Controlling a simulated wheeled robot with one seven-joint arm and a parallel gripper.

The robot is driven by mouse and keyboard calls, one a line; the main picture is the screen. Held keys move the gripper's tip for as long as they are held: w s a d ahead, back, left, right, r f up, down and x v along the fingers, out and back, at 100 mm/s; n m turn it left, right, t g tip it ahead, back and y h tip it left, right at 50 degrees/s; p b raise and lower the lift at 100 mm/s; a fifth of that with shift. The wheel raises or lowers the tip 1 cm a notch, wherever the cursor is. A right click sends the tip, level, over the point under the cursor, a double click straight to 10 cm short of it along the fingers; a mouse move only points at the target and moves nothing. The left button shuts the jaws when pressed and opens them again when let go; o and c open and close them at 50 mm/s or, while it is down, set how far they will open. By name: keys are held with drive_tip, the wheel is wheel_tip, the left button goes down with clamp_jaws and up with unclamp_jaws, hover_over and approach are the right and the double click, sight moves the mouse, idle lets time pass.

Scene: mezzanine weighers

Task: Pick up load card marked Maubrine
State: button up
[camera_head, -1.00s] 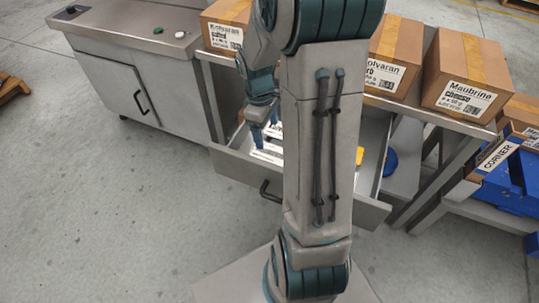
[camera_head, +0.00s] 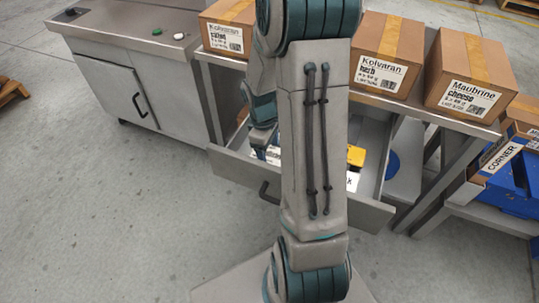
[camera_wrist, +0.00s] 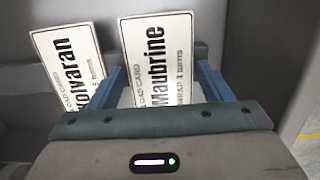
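The load card marked Maubrine (camera_wrist: 160,60) is white with black print and shows in the wrist view, lying between the lines of my two fingers. My gripper (camera_wrist: 160,78) is open, with a blue finger at each side of this card. I cannot tell whether the fingertips touch it. A second white card (camera_wrist: 65,58), whose visible print reads "olvaran", lies tilted to its left. In the head view my gripper (camera_head: 262,138) reaches into the open drawer (camera_head: 232,168). My arm hides much of the drawer, and the Maubrine card cannot be singled out there.
On the bench above stand cartons, including a Kolvaran carton (camera_head: 385,40) and a Maubrine cheese carton (camera_head: 468,65). A steel cabinet (camera_head: 100,80) stands left; blue crates (camera_head: 510,190) are right.

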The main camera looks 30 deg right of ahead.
drive_tip(key=c, duration=0.4)
drive_tip(key=shift+r, duration=0.15)
